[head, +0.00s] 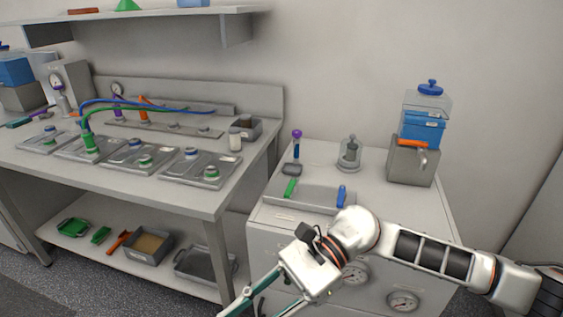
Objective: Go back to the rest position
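My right arm comes in from the right edge, in front of the grey cabinet (262,220). My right gripper (258,307) points down and left at the bottom of the head view. Its two teal-edged fingers are spread apart, with nothing seen between them; the tips reach the bottom edge of the picture. My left gripper and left arm are not in view.
The cabinet top carries a tray (318,199) with green and blue handled items, a glass jar (349,155) and a blue device (422,130). The workbench (215,195) at left holds metal plates and cables. Its lower shelf holds bins (147,249).

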